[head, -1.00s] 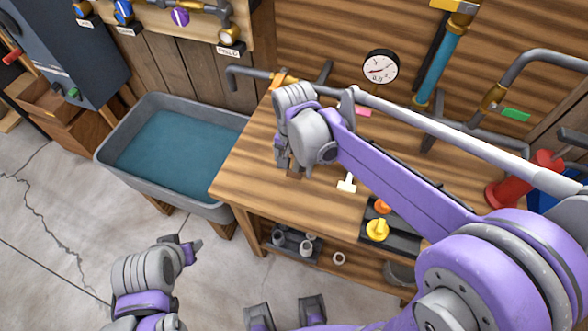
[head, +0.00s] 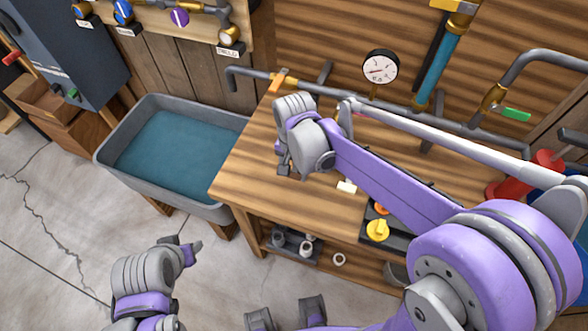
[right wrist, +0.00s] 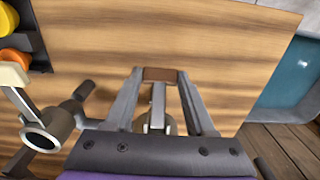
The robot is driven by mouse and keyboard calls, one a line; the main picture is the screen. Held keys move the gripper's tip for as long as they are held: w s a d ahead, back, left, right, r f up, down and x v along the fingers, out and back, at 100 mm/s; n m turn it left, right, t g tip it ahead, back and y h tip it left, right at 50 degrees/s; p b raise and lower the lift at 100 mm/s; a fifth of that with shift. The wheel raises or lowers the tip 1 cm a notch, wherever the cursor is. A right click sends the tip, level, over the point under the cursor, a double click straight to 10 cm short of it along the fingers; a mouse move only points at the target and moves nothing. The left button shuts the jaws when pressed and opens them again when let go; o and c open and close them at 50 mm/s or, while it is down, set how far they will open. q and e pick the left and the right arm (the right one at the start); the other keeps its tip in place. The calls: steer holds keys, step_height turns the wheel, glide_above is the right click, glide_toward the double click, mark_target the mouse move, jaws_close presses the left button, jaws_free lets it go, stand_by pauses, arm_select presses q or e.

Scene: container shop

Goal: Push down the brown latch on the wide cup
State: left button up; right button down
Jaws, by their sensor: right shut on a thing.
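My right gripper (head: 287,170) is low over the left part of the wooden table. In the right wrist view its two grey fingers (right wrist: 160,80) are closed on a small brown piece, which looks like the brown latch (right wrist: 160,74). A pale grey bar and a brassy part (right wrist: 152,124) show between the fingers. I cannot make out the wide cup's body; the gripper and wrist hide that area. My left gripper (head: 190,249) is over the floor, away from the table; its jaw opening is unclear.
The table (head: 245,180) has a cream T-shaped handle (head: 347,186) beside my right gripper and a dark tray with yellow (head: 378,231) and orange knobs. A grey basin of water (head: 215,209) stands left. Pipes (head: 390,108) run along the wall behind. The front-left tabletop is clear.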

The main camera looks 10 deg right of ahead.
steer(key=shift+w+d+f+t+h, duration=0.1)
steer(key=shift+f+t+h, duration=0.25)
steer(key=shift+t, duration=0.25)
steer(key=shift+w+d+t+h+b, duration=0.1)
steer(key=shift+w+t+h+b, duration=0.05)
steer(key=shift+t+h+b, duration=0.3)
steer(key=shift+c, duration=1.2)
jaws_free()
steer(key=shift+r, duration=0.1)
steer(key=p+v, duration=0.1)
steer(key=v, duration=0.9)
steer(key=shift+r, duration=0.35)
